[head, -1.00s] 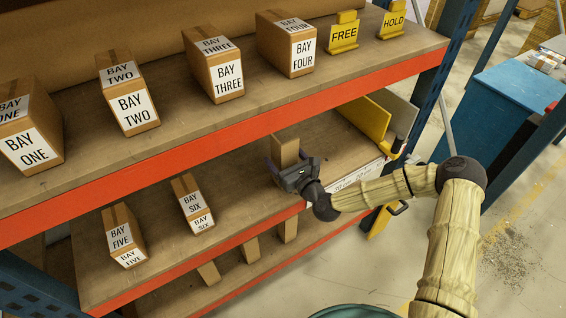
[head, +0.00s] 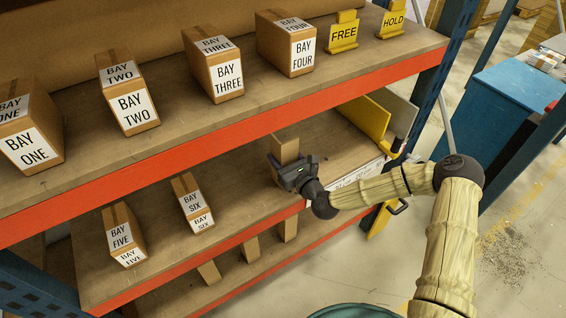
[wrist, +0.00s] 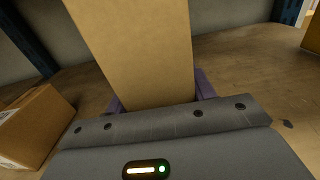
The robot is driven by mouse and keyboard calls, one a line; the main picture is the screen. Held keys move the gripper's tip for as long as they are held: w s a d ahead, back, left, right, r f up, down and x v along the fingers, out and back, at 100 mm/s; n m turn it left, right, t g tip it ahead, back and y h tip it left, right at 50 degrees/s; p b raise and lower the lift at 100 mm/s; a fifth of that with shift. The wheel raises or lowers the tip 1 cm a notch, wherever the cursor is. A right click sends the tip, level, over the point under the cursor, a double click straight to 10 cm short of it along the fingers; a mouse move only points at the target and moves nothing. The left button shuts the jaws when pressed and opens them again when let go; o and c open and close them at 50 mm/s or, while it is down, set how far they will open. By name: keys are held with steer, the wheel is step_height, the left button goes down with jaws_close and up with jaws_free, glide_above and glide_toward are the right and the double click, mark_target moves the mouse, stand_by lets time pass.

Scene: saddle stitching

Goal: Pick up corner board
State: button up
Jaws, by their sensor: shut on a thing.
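The corner board, a plain brown cardboard piece (head: 286,149), stands upright over the middle shelf (head: 238,200) on its right part. In the wrist view the board (wrist: 140,50) fills the upper middle and leans slightly. My gripper (head: 281,168) is shut on its lower part, with purple fingers on either side in the wrist view (wrist: 160,100). The board's lower end is hidden behind my gripper, so I cannot tell whether it touches the shelf.
Labelled boxes BAY FIVE (head: 123,236) and BAY SIX (head: 193,204) stand left on the same shelf. The upper shelf's orange edge (head: 230,125) runs just above. A yellow panel (head: 365,117) stands to the right, near the blue upright (head: 432,95). Several brown pieces show below.

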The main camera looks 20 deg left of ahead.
steer(key=shift+r, duration=0.1)
steer(key=shift+r, duration=0.25)
steer(key=r, duration=0.2)
steer(key=shift+s+d+r+b, duration=0.2)
steer(key=shift+d+r+b, duration=0.1)
steer(key=shift+d+r, duration=0.05)
steer(key=p, duration=0.3)
glide_toward(290, 155)
steer(key=v, duration=0.4)
steer(key=shift+s+d+f, duration=0.1)
steer(key=shift+s+d, duration=0.1)
